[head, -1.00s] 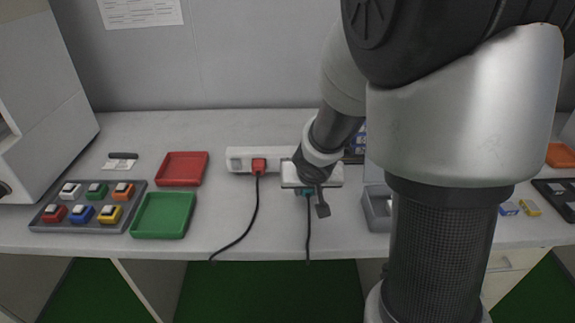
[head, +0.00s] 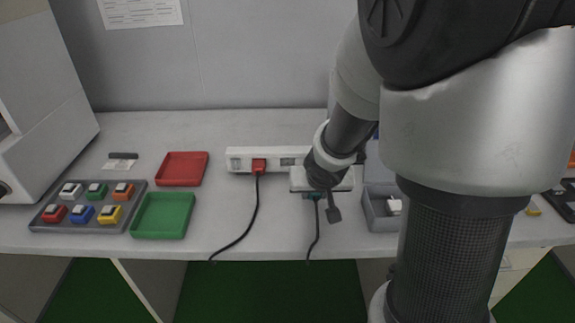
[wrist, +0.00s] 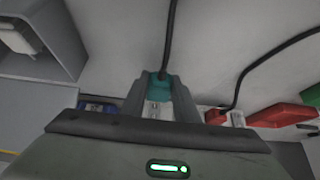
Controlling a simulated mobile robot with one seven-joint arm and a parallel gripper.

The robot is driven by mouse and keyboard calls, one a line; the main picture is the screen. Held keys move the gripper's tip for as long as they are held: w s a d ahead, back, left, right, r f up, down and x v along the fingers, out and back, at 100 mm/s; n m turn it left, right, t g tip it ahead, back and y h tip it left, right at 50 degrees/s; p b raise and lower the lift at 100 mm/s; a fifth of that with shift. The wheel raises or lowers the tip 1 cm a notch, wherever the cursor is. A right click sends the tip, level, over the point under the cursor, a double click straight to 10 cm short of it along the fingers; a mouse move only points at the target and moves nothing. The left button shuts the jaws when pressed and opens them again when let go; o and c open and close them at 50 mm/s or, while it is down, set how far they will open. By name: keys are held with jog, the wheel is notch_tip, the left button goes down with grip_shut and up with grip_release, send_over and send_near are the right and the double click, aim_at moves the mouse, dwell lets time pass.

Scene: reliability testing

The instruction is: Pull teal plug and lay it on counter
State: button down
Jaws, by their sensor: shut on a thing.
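The teal plug (head: 315,196) shows just below my gripper (head: 314,190) in the head view, with its black cord trailing to the counter's front edge. In the wrist view the teal plug (wrist: 159,86) sits between the two fingers of my gripper (wrist: 160,95), which is shut on it. A pale part shows between the fingers behind the plug. The white power strip (head: 240,160) lies behind and to the left, with a socket showing bare right of the red plug (head: 258,166). My wrist hides the strip's right end. The counter (head: 275,220) is bare between the two cords.
The red plug's black cord (head: 240,238) crosses the counter to the left. A green tray (head: 163,233), a red tray (head: 182,181) and a block holder (head: 48,228) stand farther left. A grey bin (head: 383,223) with a white item stands close at right.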

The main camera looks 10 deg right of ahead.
jog(key=shift+f, duration=0.15)
jog(key=shift+f, duration=0.45)
jog(key=shift+f, duration=0.25)
jog(key=c, duration=1.3)
grip_release()
jog(key=shift+f, duration=0.1)
jog(key=p+v, duration=0.5)
jog(key=v, duration=1.2)
jog(key=shift+s, duration=0.15)
